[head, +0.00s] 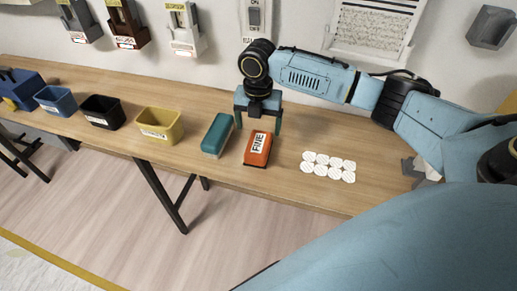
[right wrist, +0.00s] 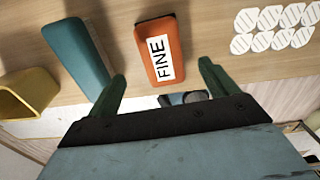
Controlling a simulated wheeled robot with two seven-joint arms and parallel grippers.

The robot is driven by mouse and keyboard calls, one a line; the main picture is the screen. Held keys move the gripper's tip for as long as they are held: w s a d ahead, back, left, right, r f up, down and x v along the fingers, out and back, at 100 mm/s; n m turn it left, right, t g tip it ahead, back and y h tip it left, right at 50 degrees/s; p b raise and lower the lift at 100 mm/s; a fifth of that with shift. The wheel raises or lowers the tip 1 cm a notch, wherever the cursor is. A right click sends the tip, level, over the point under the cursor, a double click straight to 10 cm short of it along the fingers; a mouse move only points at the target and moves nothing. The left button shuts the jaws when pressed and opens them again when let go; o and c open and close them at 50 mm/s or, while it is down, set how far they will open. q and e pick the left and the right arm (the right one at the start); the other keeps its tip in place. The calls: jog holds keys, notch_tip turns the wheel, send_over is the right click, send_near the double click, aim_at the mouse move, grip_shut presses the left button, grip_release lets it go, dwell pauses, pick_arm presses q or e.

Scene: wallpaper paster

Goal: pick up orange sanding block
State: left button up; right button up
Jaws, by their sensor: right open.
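The orange sanding block (head: 258,148) lies on the wooden table, with a white label reading FINE on its top. It also shows in the right wrist view (right wrist: 149,40), ahead of the fingers and between their lines. My right gripper (head: 258,124) is open and empty, above the table just behind the orange block in the head view. In the right wrist view its two green fingers (right wrist: 162,85) are spread apart and the block is not between the tips. My left gripper is not in view.
A teal block (head: 217,135) lies close to the left of the orange one. Yellow (head: 160,128), black (head: 101,112) and blue bins (head: 55,101) stand further left. White round pads (head: 328,167) lie to the right. The table's front edge is near.

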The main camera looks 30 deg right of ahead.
aim_at(259, 141)
notch_tip(259, 141, down, 3)
jog(key=shift+r, duration=0.2)
notch_tip(259, 141, down, 5)
jog(key=shift+d+r+b, duration=0.1)
jog(key=shift+b, duration=0.6)
jog(key=c, duration=1)
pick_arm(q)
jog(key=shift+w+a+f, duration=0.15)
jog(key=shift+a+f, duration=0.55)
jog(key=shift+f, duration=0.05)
pick_arm(e)
jog(key=shift+c, duration=0.7)
